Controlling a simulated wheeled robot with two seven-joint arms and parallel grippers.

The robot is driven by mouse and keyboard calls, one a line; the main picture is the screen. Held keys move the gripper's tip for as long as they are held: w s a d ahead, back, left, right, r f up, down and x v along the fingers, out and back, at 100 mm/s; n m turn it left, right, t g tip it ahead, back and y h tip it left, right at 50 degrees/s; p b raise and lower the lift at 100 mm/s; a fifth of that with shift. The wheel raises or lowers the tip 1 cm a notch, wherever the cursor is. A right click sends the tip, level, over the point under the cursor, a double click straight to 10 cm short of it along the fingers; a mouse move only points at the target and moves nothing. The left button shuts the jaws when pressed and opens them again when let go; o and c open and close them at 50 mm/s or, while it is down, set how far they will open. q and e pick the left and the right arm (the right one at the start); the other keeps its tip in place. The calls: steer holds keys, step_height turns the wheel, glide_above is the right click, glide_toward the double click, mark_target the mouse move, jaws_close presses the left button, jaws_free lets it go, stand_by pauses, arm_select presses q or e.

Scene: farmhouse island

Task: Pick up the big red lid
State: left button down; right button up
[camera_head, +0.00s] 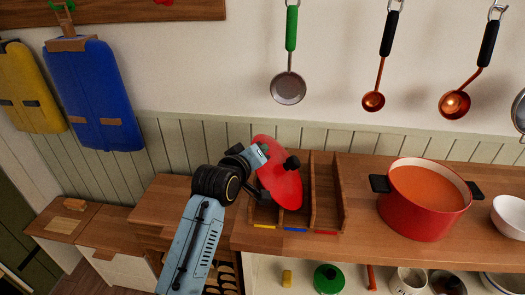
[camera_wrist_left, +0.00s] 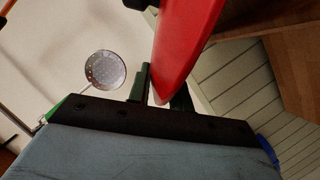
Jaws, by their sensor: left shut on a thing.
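The big red lid (camera_head: 282,182) stands tilted on edge at the wooden rack on the counter, with its black knob facing right. My left gripper (camera_head: 262,172) is at the lid's left side and shut on it. In the left wrist view the lid (camera_wrist_left: 187,42) runs between the two dark fingers (camera_wrist_left: 162,88). Whether the lid's lower edge still touches the rack is hard to tell. My right gripper is not in view.
The wooden rack (camera_head: 326,190) has upright dividers and coloured marks along its front. A red pot (camera_head: 418,222) with orange contents stands to the right, beside a white bowl (camera_head: 509,217). Ladles and a skimmer (camera_head: 288,88) hang on the wall above. A green lid (camera_head: 328,278) lies on the shelf below.

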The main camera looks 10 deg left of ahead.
arm_select(q)
steer(key=r+v, duration=0.2)
steer(key=v, duration=0.8)
steer(key=shift+w+p, duration=0.35)
stand_by(0.4)
